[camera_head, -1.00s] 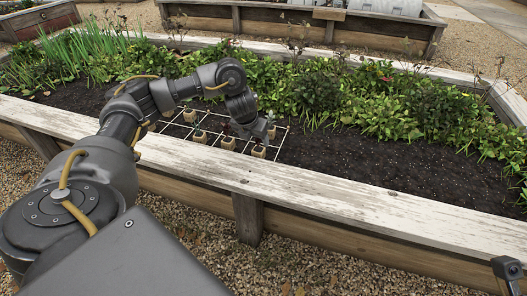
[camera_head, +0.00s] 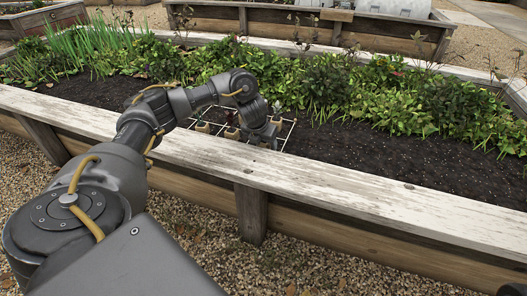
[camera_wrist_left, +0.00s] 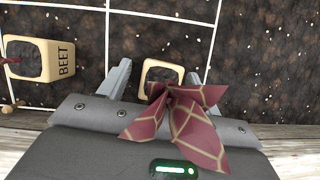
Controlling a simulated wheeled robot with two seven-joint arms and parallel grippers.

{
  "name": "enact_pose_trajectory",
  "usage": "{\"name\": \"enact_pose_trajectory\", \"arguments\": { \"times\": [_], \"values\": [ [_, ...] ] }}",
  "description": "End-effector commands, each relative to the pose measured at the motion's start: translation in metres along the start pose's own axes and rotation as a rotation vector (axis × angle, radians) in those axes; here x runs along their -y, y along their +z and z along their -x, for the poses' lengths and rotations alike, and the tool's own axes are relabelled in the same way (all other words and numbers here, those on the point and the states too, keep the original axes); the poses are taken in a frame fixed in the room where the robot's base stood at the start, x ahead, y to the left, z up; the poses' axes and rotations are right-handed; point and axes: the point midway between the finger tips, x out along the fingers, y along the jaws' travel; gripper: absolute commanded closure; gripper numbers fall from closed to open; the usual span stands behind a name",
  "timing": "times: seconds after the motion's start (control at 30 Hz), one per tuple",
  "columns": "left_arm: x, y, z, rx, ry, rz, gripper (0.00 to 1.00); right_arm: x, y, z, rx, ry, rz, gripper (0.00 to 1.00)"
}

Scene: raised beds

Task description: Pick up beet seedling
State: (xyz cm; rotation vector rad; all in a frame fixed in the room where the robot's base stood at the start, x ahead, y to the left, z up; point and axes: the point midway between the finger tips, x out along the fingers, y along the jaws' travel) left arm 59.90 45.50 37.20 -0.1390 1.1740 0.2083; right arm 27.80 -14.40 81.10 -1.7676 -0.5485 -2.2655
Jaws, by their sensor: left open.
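My left gripper (camera_head: 268,136) is low over the near edge of the wire grid in the head view. In the left wrist view the gripper (camera_wrist_left: 158,72) is open, its fingers on either side of a small tan pot (camera_wrist_left: 150,68). A seedling with dark red, tan-veined leaves (camera_wrist_left: 190,120) rises from this pot and overlaps the gripper body. Any label on this pot is hidden. A second tan pot (camera_wrist_left: 62,58), marked BEET, stands to the left, outside the fingers. In the head view the gripper hides the nearest pot.
Other pots (camera_head: 232,133) stand in the white wire grid (camera_head: 289,132) on dark soil (camera_head: 370,150). The weathered wooden rim (camera_head: 330,185) runs close in front of the gripper. Leafy plants (camera_head: 400,100) grow behind. Bare soil lies to the right.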

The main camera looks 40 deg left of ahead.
Motion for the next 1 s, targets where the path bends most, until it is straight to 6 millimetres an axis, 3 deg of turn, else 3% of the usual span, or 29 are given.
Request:
{"name": "enact_pose_trajectory", "arguments": {
  "times": [0.3, 0.7, 1.0],
  "values": [
    [0.0000, 0.0007, -0.0054, 0.001, -0.001, 0.001, 0.36, -0.0005, 0.0002, -0.0025, -0.008, 0.004, 0.002, 0.64],
    [0.0000, 0.0006, -0.0054, 0.001, -0.001, 0.001, 0.85, -0.0005, -0.0001, -0.0025, -0.009, 0.004, 0.002, 0.64],
    [-0.0001, 0.0022, -0.0015, 0.001, -0.001, 0.001, 0.85, -0.0009, 0.0001, -0.0060, -0.012, 0.003, 0.002, 0.64]
  ]
}}
